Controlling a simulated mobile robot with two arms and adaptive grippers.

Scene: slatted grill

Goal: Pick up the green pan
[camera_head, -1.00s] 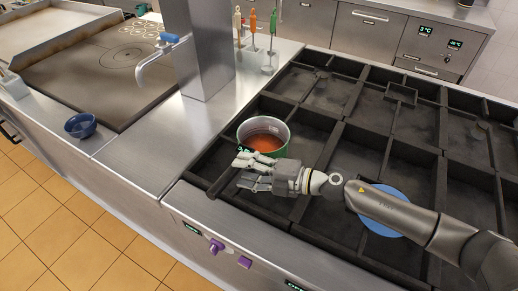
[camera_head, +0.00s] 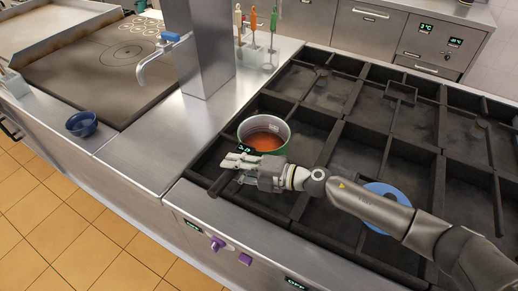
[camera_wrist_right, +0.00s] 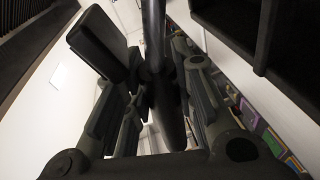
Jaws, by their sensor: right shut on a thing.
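The green pan (camera_head: 280,137) sits on the dark slatted grill, at its near left part, with orange-brown liquid inside. Its dark handle (camera_head: 214,187) points toward the front left. My right gripper (camera_head: 232,164) is at the handle, in front of the pan's body, and is shut on it. In the right wrist view, the dark handle (camera_wrist_right: 167,115) runs between the fingers of the right gripper (camera_wrist_right: 163,90). The fingers hide part of the handle. My left gripper is not in view.
A blue round plate (camera_head: 398,193) lies on the grill (camera_head: 345,160), partly under my right arm. A steel column (camera_head: 203,55) with a tap (camera_head: 158,52) stands behind left. A blue bowl (camera_head: 81,125) sits on the left counter. Utensils (camera_head: 254,25) stand at the back.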

